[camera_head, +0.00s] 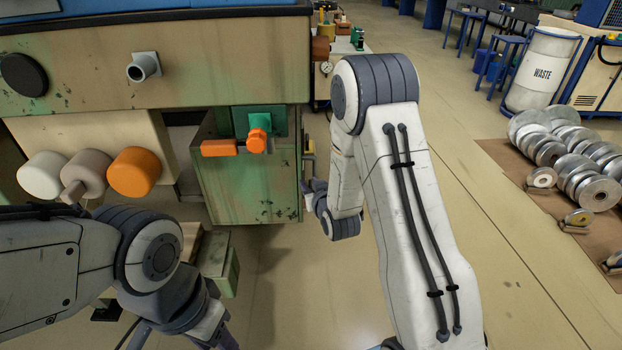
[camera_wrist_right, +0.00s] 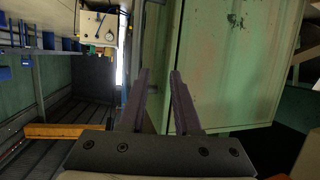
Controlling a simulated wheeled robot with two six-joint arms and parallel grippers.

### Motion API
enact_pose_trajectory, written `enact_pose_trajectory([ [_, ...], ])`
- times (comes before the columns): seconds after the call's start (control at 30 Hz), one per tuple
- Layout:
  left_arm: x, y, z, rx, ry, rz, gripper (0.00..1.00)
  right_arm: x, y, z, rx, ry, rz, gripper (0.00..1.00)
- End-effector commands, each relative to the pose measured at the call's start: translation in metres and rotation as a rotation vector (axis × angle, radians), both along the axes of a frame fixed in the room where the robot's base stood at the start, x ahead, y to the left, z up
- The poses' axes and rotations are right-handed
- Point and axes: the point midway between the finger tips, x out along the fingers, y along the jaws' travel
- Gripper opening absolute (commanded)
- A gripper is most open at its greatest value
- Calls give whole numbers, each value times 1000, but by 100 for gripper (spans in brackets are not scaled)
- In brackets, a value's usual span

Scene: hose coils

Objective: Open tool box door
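A worn green metal cabinet (camera_head: 243,180), which I take to be the tool box, stands under the machine bench. Its flat panel (camera_wrist_right: 222,65) fills the middle right of the right wrist view and looks closed. My right gripper (camera_wrist_right: 159,76) has its two fingers apart beside the panel's left edge, with nothing clearly held; whether it touches is unclear.
Orange (camera_head: 134,171) and white rollers stick out at left. The floor between is clear.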

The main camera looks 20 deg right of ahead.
Motion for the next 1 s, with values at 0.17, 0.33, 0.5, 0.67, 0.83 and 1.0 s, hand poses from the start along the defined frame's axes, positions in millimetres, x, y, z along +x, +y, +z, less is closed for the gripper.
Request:
enact_pose_trajectory([
  [0.17,0,0,-17,0,0,0,50,5,-30,-22,-7,-198,-48,32],
  [0.33,0,0,-16,-1,-1,0,50,5,-34,-19,-11,-309,-54,32],
  [0.5,0,0,-17,-1,-1,0,50,16,-36,-17,-13,-339,-54,32],
  [0.67,0,0,-20,0,0,0,50,45,-37,-17,-13,-339,-53,32],
  [0.83,0,0,-24,0,0,0,50,76,-40,-17,-12,-337,-54,32],
  [1.0,0,0,-26,0,0,0,50,99,-42,-17,-12,-336,-54,32],
])
